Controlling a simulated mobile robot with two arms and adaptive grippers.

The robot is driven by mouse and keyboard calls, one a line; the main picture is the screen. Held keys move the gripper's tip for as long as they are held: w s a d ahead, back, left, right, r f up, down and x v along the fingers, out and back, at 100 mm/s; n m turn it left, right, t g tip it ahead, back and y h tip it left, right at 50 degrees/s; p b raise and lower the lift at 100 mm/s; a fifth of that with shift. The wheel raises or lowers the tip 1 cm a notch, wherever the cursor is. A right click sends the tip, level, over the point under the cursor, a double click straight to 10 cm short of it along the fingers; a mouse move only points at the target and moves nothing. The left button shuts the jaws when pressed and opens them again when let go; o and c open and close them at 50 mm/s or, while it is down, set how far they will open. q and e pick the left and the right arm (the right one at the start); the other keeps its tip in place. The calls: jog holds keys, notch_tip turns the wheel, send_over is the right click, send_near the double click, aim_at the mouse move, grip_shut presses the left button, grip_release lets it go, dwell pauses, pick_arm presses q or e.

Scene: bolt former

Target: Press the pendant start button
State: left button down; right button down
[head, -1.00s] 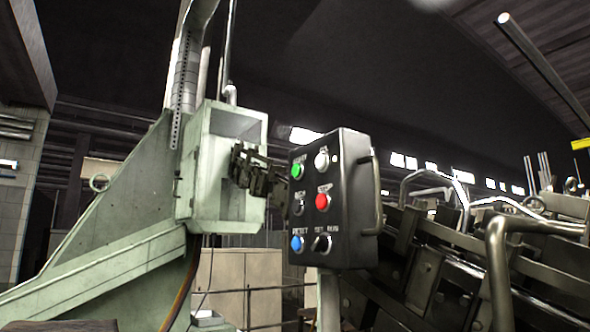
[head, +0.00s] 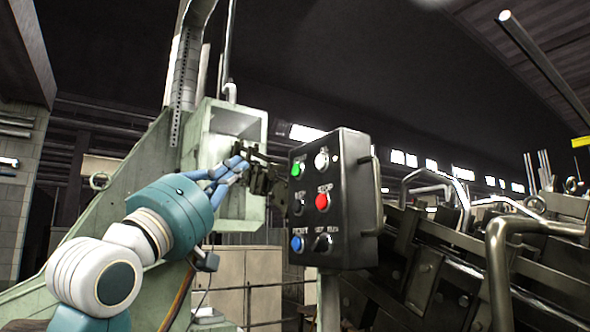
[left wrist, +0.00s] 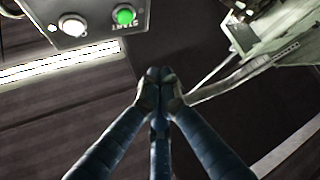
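The dark pendant box (head: 340,215) stands on a post in the middle of the head view. Its green start button (head: 297,169) is at the upper left of its face, with a white button (head: 321,160) beside it. My left gripper (head: 238,165) is left of the box, its blue fingers at about the green button's height and apart from it. In the left wrist view the fingertips (left wrist: 158,78) are together and hold nothing, and the green button (left wrist: 124,15), labelled START, shows at the top. My right gripper is not in view.
The pendant also has a red button (head: 322,201), a blue button (head: 297,243) and dark switches. A dark bracket (head: 262,178) sits between my fingers and the box. A pale green machine frame (head: 215,150) stands behind my left arm. Dark machinery (head: 430,270) fills the right.

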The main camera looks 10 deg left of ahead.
aim_at(298, 170)
pick_arm(q)
jog(key=shift+s+r, duration=0.3)
jog(key=shift+r, duration=0.05)
jog(key=shift+w, duration=0.1)
jog(key=w+d+p, duration=0.2)
jog(key=w+d, duration=0.4)
jog(key=shift+d, duration=0.15)
dwell(0.3)
jog(key=shift+w+d, duration=0.1)
jog(key=shift+w, duration=0.1)
dwell(1.2)
jog(key=shift+w+d+p, duration=0.15)
jog(key=shift+d+p, duration=0.05)
jog(key=shift+p, duration=0.1)
